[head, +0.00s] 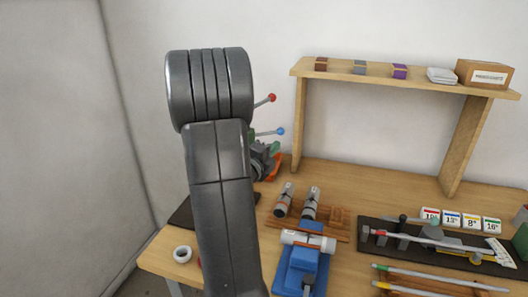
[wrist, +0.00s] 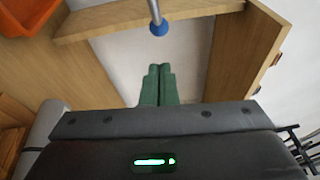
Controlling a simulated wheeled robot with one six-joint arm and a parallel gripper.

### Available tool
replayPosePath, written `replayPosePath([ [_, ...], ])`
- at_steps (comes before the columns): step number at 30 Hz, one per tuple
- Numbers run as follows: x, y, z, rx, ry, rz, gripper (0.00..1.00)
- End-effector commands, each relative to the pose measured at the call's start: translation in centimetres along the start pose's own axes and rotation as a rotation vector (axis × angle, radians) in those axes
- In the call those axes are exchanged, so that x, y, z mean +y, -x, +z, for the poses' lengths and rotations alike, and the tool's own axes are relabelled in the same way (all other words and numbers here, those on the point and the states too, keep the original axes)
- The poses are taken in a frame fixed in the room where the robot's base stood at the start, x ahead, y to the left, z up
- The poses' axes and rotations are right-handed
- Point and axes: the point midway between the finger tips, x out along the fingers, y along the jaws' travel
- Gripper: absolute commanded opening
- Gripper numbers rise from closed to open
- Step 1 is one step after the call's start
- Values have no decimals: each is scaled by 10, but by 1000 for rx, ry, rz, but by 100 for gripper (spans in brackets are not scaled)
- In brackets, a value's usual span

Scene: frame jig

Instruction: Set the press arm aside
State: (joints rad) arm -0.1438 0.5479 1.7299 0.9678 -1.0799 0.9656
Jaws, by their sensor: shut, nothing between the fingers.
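My gripper (wrist: 159,68) shows in the wrist view with its two green fingers shut together and empty. A rod with a blue ball knob (wrist: 159,28) is just beyond the fingertips, with a small gap in the picture. In the head view, the blue-knobbed lever (head: 280,131) and a red-knobbed lever (head: 271,98) stick out to the right from behind my arm. A dark machine (head: 260,160) with an orange part sits below them, partly hidden by my arm. I cannot tell which part is the press arm.
A blue clamp (head: 302,268) holds a white cylinder in front. A wooden rack (head: 333,220) with two cylinders stands behind it. A black tray (head: 372,240) with rods and numbered cards is at right. A wooden shelf (head: 420,86) bears small boxes. A white tape roll (head: 182,254) is at left.

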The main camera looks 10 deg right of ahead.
Motion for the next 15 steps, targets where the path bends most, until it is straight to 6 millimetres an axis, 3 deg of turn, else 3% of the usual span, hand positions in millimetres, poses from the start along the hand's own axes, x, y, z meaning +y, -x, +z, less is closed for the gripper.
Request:
replayPosePath([
  [3,-3,-26,-1,3,0,0,0],
  [9,-2,-42,21,-1,0,0,0],
  [15,-1,-49,28,0,-1,0,0],
])
